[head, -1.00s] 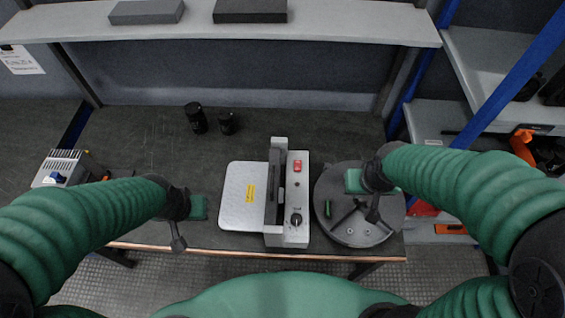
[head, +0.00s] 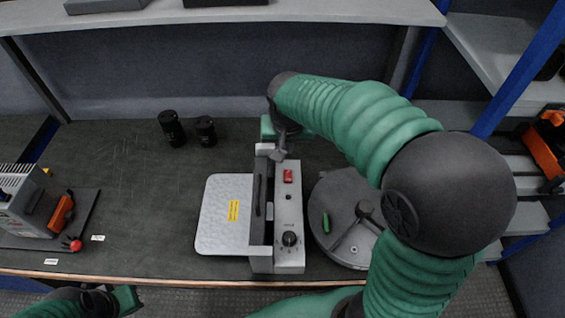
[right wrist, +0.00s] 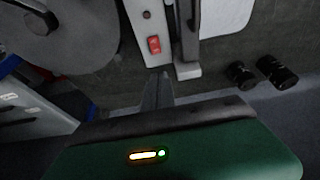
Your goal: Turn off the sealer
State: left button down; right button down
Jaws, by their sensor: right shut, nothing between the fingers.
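The sealer (head: 288,218) stands on the dark table, with a light metal plate (head: 215,225) on its left bearing a yellow label. Its red rocker switch (head: 288,176) is near the far end of the top face, with a black knob (head: 289,239) near the front. My right gripper (head: 281,151) is shut and empty, just beyond the switch at the sealer's far end. In the right wrist view the closed fingers (right wrist: 158,88) point toward the red switch (right wrist: 154,44), with a visible gap. My left gripper (head: 128,300) is low at the bottom left, partly cut off; its jaws are unclear.
A round grey disc (head: 337,192) with a green-handled tool lies right of the sealer. Two black cylinders (head: 172,128) stand at the back. A device with a red knob (head: 75,245) sits at the left. A shelf (head: 330,10) spans the back.

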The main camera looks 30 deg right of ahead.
aim_at(287, 171)
jog(key=b+x, duration=0.1)
jog(key=x, duration=0.3)
jog(key=b+x, duration=0.1)
jog(key=x, duration=0.4)
jog(key=s+b+x, duration=0.1)
jog(key=x, duration=0.3)
jog(key=shift+w+f, duration=0.15)
jog(key=shift+f, duration=0.45)
jog(key=shift+p, duration=0.6)
jog(key=shift+w+f, duration=0.1)
jog(key=shift+f, duration=0.05)
jog(key=shift+s+a+r, duration=0.25)
jog(key=shift+s+a, duration=0.15)
jog(key=shift+s, duration=0.25)
